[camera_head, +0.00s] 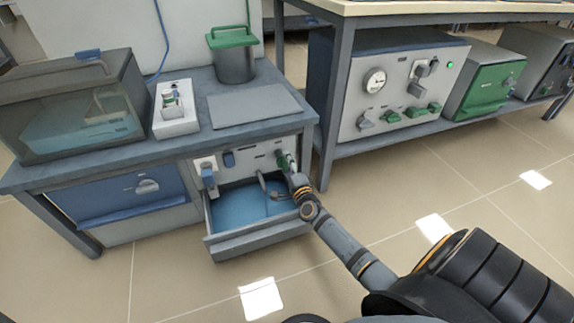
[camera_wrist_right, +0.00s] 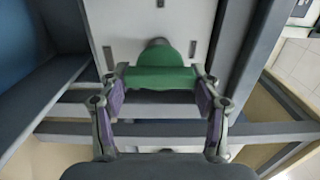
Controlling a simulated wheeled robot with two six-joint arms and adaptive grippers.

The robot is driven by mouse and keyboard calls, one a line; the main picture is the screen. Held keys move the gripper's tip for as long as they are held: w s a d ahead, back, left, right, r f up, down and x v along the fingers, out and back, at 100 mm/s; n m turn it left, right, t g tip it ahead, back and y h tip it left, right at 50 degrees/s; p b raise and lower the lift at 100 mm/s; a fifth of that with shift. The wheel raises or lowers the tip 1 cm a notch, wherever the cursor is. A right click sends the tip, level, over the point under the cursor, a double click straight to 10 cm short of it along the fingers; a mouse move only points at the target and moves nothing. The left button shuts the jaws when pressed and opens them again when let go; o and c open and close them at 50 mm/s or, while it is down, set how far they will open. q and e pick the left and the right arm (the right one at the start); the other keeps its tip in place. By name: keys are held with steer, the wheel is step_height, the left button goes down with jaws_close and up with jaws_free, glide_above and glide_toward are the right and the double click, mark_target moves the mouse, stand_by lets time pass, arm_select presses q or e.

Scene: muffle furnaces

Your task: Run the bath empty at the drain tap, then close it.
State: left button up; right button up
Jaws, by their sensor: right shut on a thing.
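A clear-walled bath (camera_head: 65,125) with a blue-grey lid handle stands at the left of the bench, with bluish liquid low inside. A green handle (camera_head: 282,159) sits on the pale panel at the bench's right front; I cannot tell from its markings whether it is the drain tap. My right gripper (camera_head: 289,170) is at this handle. In the right wrist view, the gripper (camera_wrist_right: 160,96) is shut on the green handle (camera_wrist_right: 160,77), one purple-padded finger at each end. A blue tap-like fitting (camera_head: 208,177) is on the same panel, further left. My left gripper is not in view.
An open drawer with a blue interior (camera_head: 238,208) juts out below the panel, beside my right arm. A green-lidded pot (camera_head: 233,62), a flat grey plate (camera_head: 255,107) and a white holder (camera_head: 175,122) stand on the bench. Furnace-like boxes (camera_head: 375,83) line the right shelf.

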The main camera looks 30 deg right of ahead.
steer(key=o, duration=1.2)
steer(key=shift+c, duration=0.2)
steer(key=v, duration=1.2)
